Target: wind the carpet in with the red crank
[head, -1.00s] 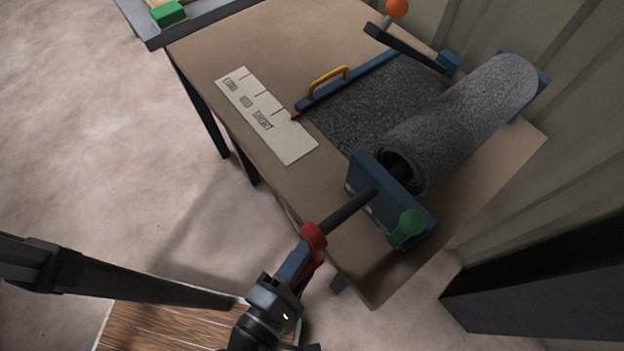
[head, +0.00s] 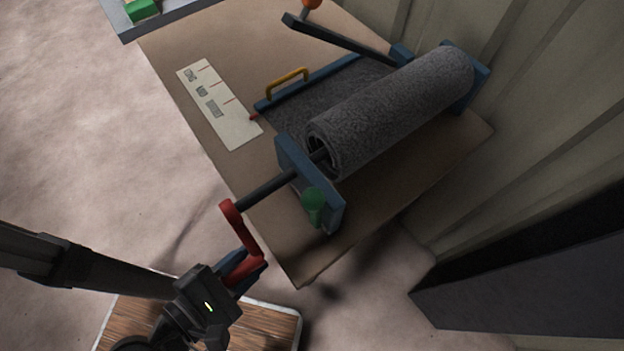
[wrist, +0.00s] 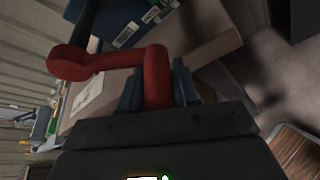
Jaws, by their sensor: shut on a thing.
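The red crank (head: 249,240) is at the near end of a dark shaft (head: 268,190) running to the roller. My gripper (head: 243,272) is shut on the crank's grip, which is at the lower end of the crank arm. In the wrist view the red crank (wrist: 108,62) enters between my fingers (wrist: 158,92). The grey carpet (head: 318,100) is partly wound on a thick roll (head: 395,112), with a short flat stretch showing. Its front edge has a blue bar (head: 325,80) with a yellow handle (head: 288,82). The bar's red tip sits beside the white marked card (head: 222,108), below its lowest red line.
A green knob (head: 313,203) is on the near blue bracket (head: 292,160). A black lever (head: 335,38) with an orange ball stands behind the carpet. A ribbed wall is at right, with a dark block (head: 540,250) nearer. A wooden board (head: 265,325) lies below my gripper.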

